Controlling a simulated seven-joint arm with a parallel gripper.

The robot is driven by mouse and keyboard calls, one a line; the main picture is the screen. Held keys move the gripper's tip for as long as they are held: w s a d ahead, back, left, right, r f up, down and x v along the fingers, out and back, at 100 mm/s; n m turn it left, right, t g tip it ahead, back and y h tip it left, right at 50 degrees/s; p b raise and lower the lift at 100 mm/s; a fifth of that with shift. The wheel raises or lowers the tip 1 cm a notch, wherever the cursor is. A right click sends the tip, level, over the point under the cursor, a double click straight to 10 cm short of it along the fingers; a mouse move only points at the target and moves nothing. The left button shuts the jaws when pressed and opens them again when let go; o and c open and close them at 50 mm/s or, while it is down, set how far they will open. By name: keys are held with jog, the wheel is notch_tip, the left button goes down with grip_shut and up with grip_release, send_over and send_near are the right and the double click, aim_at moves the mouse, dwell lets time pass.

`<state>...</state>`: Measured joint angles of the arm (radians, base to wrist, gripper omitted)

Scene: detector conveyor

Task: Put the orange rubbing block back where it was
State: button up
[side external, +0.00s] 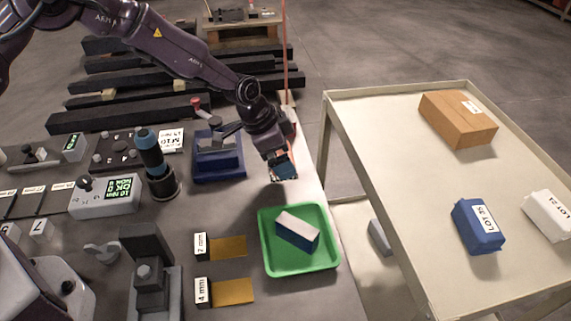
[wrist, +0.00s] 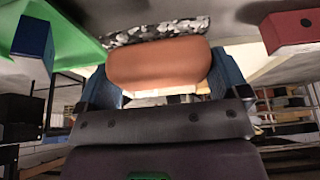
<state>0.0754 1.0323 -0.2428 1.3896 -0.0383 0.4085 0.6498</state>
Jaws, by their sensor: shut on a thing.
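My gripper (side external: 284,172) is over the bench's right side, behind the green tray (side external: 264,232) and apart from it. In the wrist view, its blue fingers (wrist: 160,85) are shut on the orange rubbing block (wrist: 158,64). The block is rounded, with a grey speckled layer (wrist: 155,31) along its far side. In the side view the fingers mostly hide the block. The green tray holds a block with a pale top and dark blue side (side external: 297,233). The tray (wrist: 75,35) and this blue block (wrist: 33,42) also show at the wrist view's upper left.
A blue fixture (side external: 218,160) stands left of my gripper, with a dark upright cylinder (side external: 155,165) beside it. Two yellow strips (side external: 228,247) (side external: 233,291) with labels lie left of the tray. The cart (side external: 400,130) at right holds an orange-brown box (side external: 457,118), a blue pack (side external: 478,226) and a white pack (side external: 548,214).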

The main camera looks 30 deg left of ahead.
jog(key=shift+w+d+f, duration=0.1)
jog(key=shift+w+f, duration=0.35)
jog(key=shift+f, duration=0.1)
jog(key=shift+w+d+f, duration=0.1)
jog(key=shift+w+f, duration=0.05)
jog(key=shift+f, duration=0.75)
jog(key=shift+w+f, duration=0.1)
jog(key=shift+f, duration=0.75)
jog(key=shift+f, duration=0.15)
jog(key=o, duration=0.5)
jog(key=shift+o, duration=0.2)
jog(key=shift+r, duration=0.45)
jog(key=v, duration=1.1)
jog(key=shift+s+r, duration=0.15)
